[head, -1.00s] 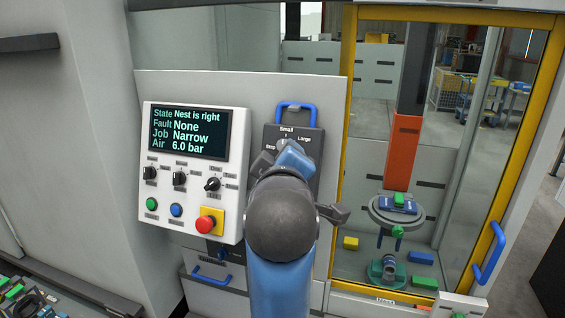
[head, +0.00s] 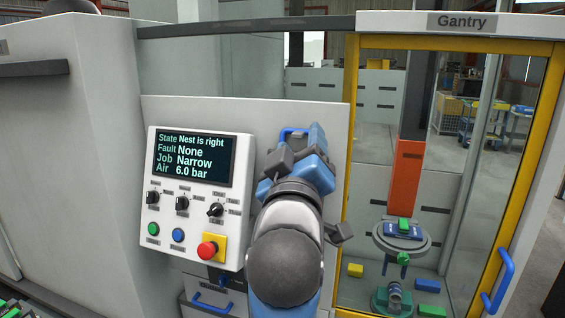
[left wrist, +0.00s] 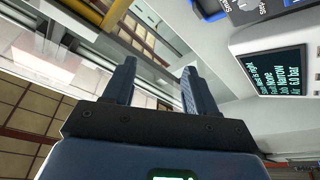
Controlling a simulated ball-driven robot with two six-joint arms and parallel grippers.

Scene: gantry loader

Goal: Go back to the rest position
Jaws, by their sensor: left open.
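My left gripper (head: 299,148) is raised in front of the machine's grey panel, to the right of the control box, and hides most of the dark selector plate there. In the left wrist view its two blue fingers (left wrist: 158,70) stand wide apart with nothing between them. They point up and away, clear of any surface that I can make out. My right gripper is not in view.
The white control box (head: 197,195) has a screen reading "Nest is right", knobs and a red button (head: 208,250). Right of my arm is a yellow-framed glass door (head: 350,190) with a blue handle (head: 498,280). Behind it, a round nest (head: 402,240) carries a blue and green part.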

